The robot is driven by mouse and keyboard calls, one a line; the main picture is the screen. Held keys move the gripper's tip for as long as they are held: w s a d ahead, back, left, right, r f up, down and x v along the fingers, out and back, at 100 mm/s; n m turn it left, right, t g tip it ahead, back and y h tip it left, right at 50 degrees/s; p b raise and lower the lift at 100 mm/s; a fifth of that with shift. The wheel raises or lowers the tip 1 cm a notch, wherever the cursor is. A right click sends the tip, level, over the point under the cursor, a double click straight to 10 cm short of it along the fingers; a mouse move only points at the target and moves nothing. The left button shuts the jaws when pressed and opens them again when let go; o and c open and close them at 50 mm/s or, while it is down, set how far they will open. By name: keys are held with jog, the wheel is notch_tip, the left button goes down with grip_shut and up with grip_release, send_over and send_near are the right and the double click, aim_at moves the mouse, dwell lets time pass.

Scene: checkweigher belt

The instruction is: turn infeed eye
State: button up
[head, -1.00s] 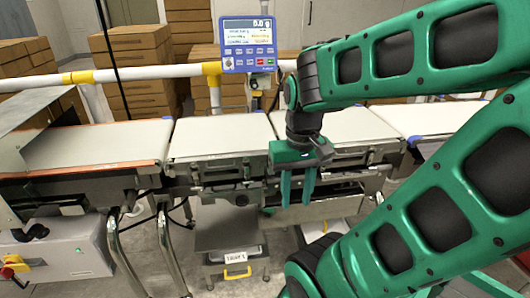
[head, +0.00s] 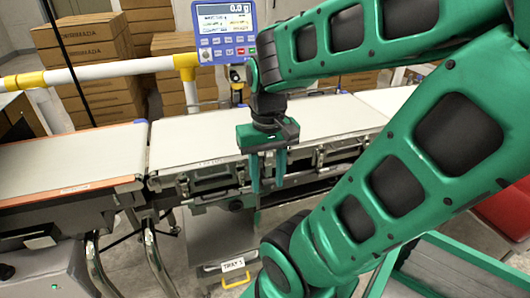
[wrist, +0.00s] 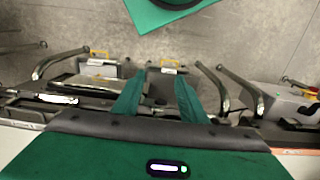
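My gripper (head: 268,182) points down at the front edge of the checkweigher's middle belt (head: 205,140). Its two green fingers are apart with nothing between them, and they also show in the wrist view (wrist: 160,80). I cannot clearly pick out the infeed eye in either view. A small dark and yellow fitting (head: 237,73) stands behind the belt, below the display, but I cannot tell what it is. The blue display unit (head: 225,32) on its post reads 0.0 g. My arm hides much of the right part of the conveyor.
The left belt (head: 70,160) has an orange front edge. A white rail (head: 110,74) with yellow joints runs behind the belts, in front of stacked cartons (head: 85,45). A tray with a yellow handle (head: 236,281) sits low below the conveyor. The belts look empty.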

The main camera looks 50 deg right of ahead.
jog(key=d+r, duration=0.1)
jog(key=r, duration=0.1)
jog(key=r+n, duration=0.1)
send_over(269, 164)
jog(key=shift+w+r, duration=0.1)
jog(key=shift+d+f, duration=0.15)
jog(key=shift+f, duration=0.05)
notch_tip(269, 164, down, 10)
jog(key=shift+f, duration=0.2)
